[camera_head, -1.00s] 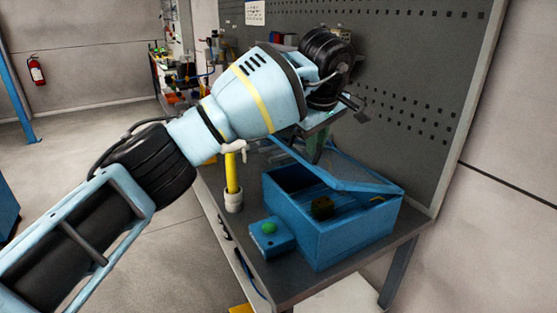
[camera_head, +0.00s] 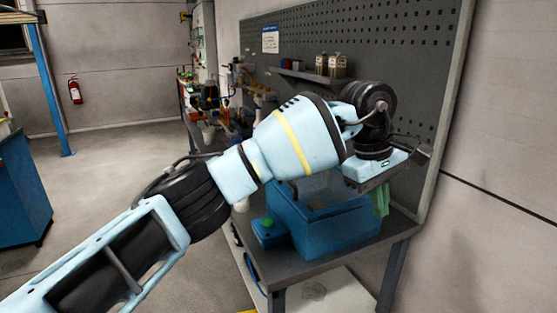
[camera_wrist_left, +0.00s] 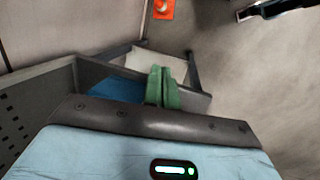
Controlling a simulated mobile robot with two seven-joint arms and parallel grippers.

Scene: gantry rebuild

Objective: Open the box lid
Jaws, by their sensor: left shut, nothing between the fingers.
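The blue box (camera_head: 330,238) stands on the grey workbench in the head view. My left arm crosses in front of its upper part. A pale, see-through panel, seemingly the lid (camera_head: 318,190), shows just below the arm; its angle is hard to tell. My left gripper (camera_head: 381,203) points down at the box's right side, its green fingers closed together and empty. I cannot tell whether they touch the box. In the left wrist view the closed green fingers (camera_wrist_left: 162,88) show with a piece of blue box (camera_wrist_left: 112,90) to their left. My right gripper is out of view.
A small blue block with a green button (camera_head: 268,231) sits left of the box. The workbench (camera_head: 290,268) has a pegboard (camera_head: 420,80) behind it and a shelf with small containers (camera_head: 330,66). Open floor lies to the left.

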